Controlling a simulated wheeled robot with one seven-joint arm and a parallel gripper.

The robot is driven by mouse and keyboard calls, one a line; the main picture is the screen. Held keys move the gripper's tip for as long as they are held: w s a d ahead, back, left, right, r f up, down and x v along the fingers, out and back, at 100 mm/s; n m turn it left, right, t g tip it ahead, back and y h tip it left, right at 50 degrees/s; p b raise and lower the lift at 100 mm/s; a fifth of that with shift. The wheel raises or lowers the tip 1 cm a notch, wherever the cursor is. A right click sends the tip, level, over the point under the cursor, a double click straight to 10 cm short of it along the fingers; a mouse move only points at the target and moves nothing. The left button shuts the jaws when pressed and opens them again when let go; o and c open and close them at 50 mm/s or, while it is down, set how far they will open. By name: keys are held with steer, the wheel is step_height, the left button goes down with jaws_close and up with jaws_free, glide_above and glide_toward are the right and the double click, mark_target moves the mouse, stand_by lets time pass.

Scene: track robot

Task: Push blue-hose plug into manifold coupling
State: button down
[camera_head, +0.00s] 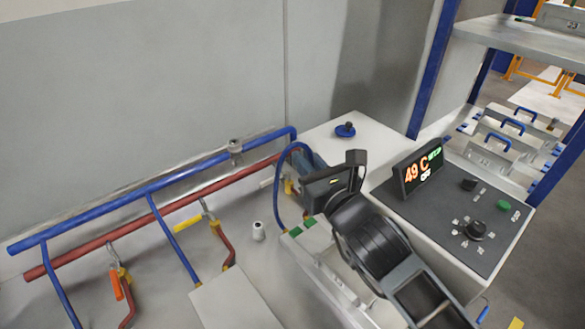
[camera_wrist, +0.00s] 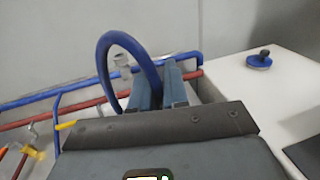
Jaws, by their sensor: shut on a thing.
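The blue hose (camera_head: 279,190) arches up beside my gripper (camera_head: 313,168) in the head view and runs down towards the machine front. In the wrist view the hose (camera_wrist: 103,62) loops up and over, and one end comes down at my gripper's blue-grey fingers (camera_wrist: 162,88). The fingers are shut on the hose's plug, which they and the gripper body mostly hide. A blue pipe (camera_head: 190,172) and a red pipe (camera_head: 180,198) run along the wall to the gripper's left. A grey fitting (camera_head: 235,147) sits on the blue pipe. I cannot make out the coupling's opening.
A white machine with a control panel (camera_head: 470,215) and a display (camera_head: 418,172) stands right of my arm. A blue knob (camera_head: 345,130) sits on its white top. A shelf (camera_head: 540,42) is upper right.

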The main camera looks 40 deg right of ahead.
steer(key=w+a+r+m+g+h, duration=0.1)
steer(key=w+a+m+h, duration=0.25)
steer(key=w, duration=0.75)
steer(key=w+a+r+m+g+h, duration=0.1)
steer(key=w+r+m+g+h, duration=0.1)
steer(key=w+r, duration=0.6)
steer(key=shift+w+a+r+g+h+b, duration=0.25)
steer(key=shift+r+g+h, duration=0.25)
steer(key=shift+r+h, duration=0.7)
steer(key=shift+f+b, duration=1.95)
steer(key=shift+f, duration=1)
steer(key=shift+f+b, duration=0.7)
steer(key=shift+f, duration=0.9)
steer(key=c, duration=1.1)
jaws_free()
steer(key=shift+o, duration=0.2)
